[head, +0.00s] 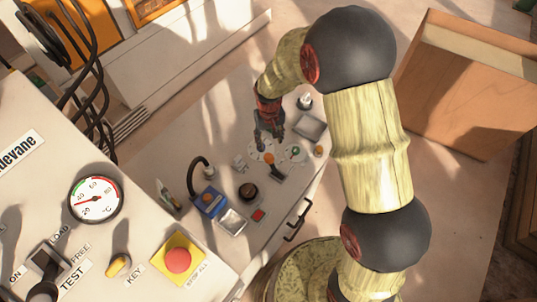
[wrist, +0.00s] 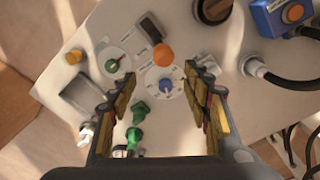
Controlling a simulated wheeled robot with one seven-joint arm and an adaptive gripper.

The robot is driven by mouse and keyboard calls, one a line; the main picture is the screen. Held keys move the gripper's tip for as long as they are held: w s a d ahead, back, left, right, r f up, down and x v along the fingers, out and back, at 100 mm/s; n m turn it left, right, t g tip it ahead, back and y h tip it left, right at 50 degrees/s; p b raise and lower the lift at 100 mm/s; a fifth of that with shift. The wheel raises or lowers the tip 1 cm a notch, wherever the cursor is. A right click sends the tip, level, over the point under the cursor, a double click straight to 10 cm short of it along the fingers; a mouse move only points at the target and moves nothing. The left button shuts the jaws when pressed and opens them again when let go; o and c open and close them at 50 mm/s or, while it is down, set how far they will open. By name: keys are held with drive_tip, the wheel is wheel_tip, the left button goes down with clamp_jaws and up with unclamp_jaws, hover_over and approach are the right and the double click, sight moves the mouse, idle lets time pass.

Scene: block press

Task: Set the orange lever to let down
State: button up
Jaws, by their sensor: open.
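The orange lever shows as an orange ball knob (wrist: 163,55) in the wrist view, beside a dark slot plate (wrist: 150,28). It also shows in the head view (head: 268,158), just below my gripper (head: 269,133). In the wrist view my gripper (wrist: 160,76) is open and empty. I cannot read any setting label.
A green knob (wrist: 112,65) on a dial and a yellow button (wrist: 73,56) stand left of the lever. A blue box (wrist: 290,14) with an orange button is at upper right. A gauge panel (head: 60,215) fills the head view's lower left.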

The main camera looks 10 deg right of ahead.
sight(268, 155)
drive_tip(key=f, duration=0.7)
drive_tip(key=f+b, duration=0.1)
drive_tip(key=f, duration=0.3)
drive_tip(key=shift+w+a, duration=0.1)
drive_tip(key=shift+a, duration=0.15)
drive_tip(key=shift+c, duration=0.2)
clamp_jaws()
idle(0.4)
